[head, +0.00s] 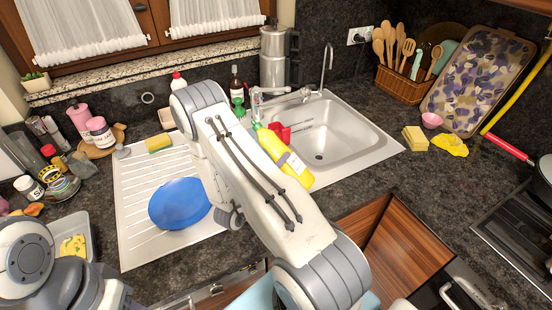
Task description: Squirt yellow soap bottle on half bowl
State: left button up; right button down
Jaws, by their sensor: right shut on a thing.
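The yellow soap bottle (283,157) with a green cap is tilted over the front side of the sink, its cap end toward the upper left. My right forearm crosses the middle of the view and covers part of the bottle's left side. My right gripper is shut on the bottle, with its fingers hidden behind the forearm. A blue round bowl or plate (178,203) lies on the drainboard, left of my right forearm. My left gripper is out of view; only part of that arm shows at lower left.
The metal sink (345,140) has a faucet behind it and a red item (280,132) by the bottle. Yellow sponges (415,138) lie at right. Jars and bottles crowd the left counter. A wooden drawer (405,240) stands open in front.

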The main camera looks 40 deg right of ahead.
dwell(0.3)
jog(key=shift+s+d+f+n, duration=0.2)
jog(key=shift+s+f+n, duration=0.6)
jog(key=shift+n, duration=0.4)
jog(key=shift+s+d+f+n+b, duration=0.1)
jog(key=shift+s+f+n+b, duration=0.2)
jog(key=shift+f+n, duration=0.3)
jog(key=shift+s+d+f+n+b, duration=0.15)
jog(key=shift+f+n+b, duration=0.15)
jog(key=shift+f+n, duration=0.25)
jog(key=shift+a, duration=0.1)
jog(key=shift+s+f+n+b, duration=0.25)
jog(key=shift+f+n+b, duration=0.35)
jog(key=shift+f+n, duration=0.6)
